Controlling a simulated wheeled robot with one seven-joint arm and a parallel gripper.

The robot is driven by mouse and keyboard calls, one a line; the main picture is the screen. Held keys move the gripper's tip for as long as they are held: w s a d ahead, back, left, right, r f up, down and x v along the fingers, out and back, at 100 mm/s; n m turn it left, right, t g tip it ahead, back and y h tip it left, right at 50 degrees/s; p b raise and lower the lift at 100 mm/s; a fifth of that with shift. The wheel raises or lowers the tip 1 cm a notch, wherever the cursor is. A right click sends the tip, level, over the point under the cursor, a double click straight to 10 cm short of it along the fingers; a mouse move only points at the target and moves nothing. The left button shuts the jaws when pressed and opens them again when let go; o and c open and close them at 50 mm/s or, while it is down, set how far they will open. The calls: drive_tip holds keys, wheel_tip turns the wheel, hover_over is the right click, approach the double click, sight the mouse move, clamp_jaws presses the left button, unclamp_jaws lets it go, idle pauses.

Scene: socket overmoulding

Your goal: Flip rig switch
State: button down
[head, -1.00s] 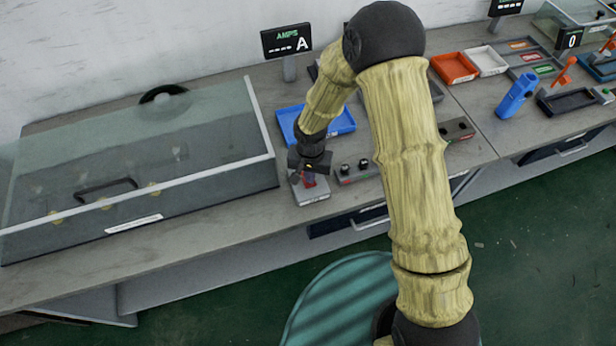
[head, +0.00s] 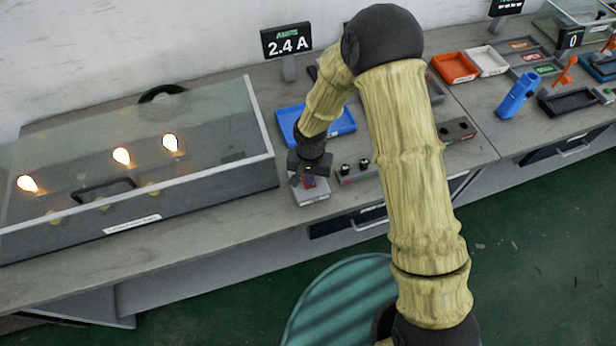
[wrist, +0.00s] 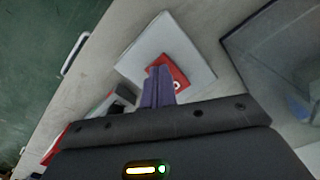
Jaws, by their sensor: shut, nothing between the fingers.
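The rig switch is a light grey box (head: 312,194) with a red part (head: 309,182), near the front edge of the bench. In the wrist view the box (wrist: 190,50) shows with the red switch part (wrist: 181,77) on top. My gripper (head: 304,184) is shut with its purple fingers together, right at the red part; the fingers (wrist: 158,92) partly cover it. I cannot tell whether they touch it. The amps display (head: 287,42) reads 2.4 A. Three bulbs (head: 122,156) glow inside the glass-lidded rig box (head: 190,205).
A blue tray (head: 338,122) lies behind my gripper. A small block with black knobs (head: 355,172) stands just right of the switch. The rig box with its glass lid is close on the left. Orange and white trays (head: 455,68) sit farther right.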

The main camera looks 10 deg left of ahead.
wheel_tip(320, 180, up, 7)
drive_tip(key=p, duration=0.4)
drive_tip(key=shift+p, duration=0.4)
idle(0.5)
drive_tip(key=d+r+t, duration=0.1)
drive_tip(key=d+r, duration=1)
drive_tip(key=d, duration=0.2)
drive_tip(key=s+d+r, duration=0.3)
drive_tip(key=d+r, duration=0.1)
drive_tip(key=d, duration=0.2)
drive_tip(key=s+d+r+t, duration=0.1)
drive_tip(key=s+d+r, duration=0.3)
drive_tip(key=d, duration=0.2)
drive_tip(key=shift+d+t, duration=0.3)
drive_tip(key=shift+r, duration=0.1)
